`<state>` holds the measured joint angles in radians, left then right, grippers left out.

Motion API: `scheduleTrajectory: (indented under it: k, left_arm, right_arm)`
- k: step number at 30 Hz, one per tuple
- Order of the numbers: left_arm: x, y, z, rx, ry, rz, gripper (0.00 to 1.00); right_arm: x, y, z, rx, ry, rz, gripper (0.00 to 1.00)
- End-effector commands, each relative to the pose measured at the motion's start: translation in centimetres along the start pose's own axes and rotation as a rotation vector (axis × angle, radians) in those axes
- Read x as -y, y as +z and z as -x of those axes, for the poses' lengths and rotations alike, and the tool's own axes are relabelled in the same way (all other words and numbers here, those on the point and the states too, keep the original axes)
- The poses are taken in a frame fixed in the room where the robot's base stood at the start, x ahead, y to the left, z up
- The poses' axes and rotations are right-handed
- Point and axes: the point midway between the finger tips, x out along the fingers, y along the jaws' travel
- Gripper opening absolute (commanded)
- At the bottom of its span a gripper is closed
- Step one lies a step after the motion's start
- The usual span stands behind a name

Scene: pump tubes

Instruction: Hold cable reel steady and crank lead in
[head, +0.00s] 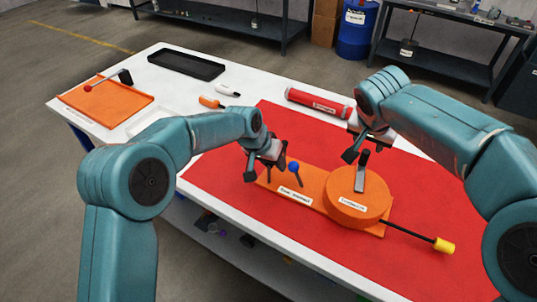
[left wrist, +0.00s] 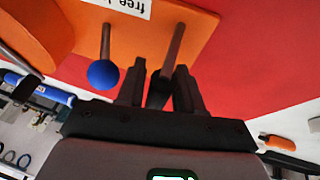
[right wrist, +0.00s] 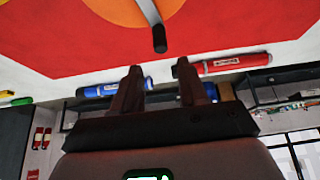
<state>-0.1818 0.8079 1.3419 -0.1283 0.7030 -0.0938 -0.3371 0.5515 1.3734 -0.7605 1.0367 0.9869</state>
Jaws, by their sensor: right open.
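The cable reel (head: 352,203) is an orange drum on an orange base plate (head: 314,183) on the red mat. A grey crank arm (head: 360,180) with a black knob (head: 365,155) stands on the drum. A blue-topped post (head: 294,167) rises from the plate's left part. My left gripper (head: 268,165) is at a second post (left wrist: 174,45) with a dark end; its fingers lie close on both sides of that end, and contact is partly hidden. My right gripper (head: 359,147) is open and empty, close to the crank knob, which shows ahead of its fingers in the right wrist view (right wrist: 159,39).
A black cable lead with a yellow end (head: 444,245) sticks out right of the reel. A red cylinder (head: 318,102) lies behind the mat. An orange tray (head: 107,98), black tray (head: 186,63) and orange-handled tool (head: 210,102) lie on the white table's left and back.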

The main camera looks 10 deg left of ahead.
Motion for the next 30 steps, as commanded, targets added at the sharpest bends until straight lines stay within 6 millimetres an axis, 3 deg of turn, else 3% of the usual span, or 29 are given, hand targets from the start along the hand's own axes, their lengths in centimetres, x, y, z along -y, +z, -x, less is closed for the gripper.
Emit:
scheduleTrajectory:
  k: [10,11,14,17,20,25,30]
  left_arm:
    - [0.0,0.0,-0.6,-0.001,0.000,0.000,0.36]
    - [0.0,0.0,-0.6,-0.001,0.000,0.000,0.32]
    - [0.0,0.0,-0.6,-0.001,0.000,0.000,0.00]
    - [0.0,0.0,-0.5,-0.001,0.000,0.000,0.00]
    - [0.0,0.0,-0.5,-0.001,0.000,0.000,0.00]
    - [0.0,0.0,-0.5,-0.001,0.000,0.000,0.00]
    - [0.0,0.0,-0.5,-0.001,0.000,0.000,0.00]
  right_arm:
    - [0.0,0.0,0.0,0.000,0.000,0.000,0.43]
    - [0.0,0.0,0.0,0.000,0.000,0.000,0.43]
    - [0.0,0.0,0.0,0.000,0.000,0.000,0.43]
    - [0.0,0.0,0.0,0.000,0.000,0.000,0.43]
    - [0.0,0.0,0.0,0.000,0.000,0.008,0.64]
    - [-0.1,0.5,0.2,0.034,-0.002,0.169,0.64]
    - [0.9,0.3,1.4,0.130,-0.109,0.404,0.64]
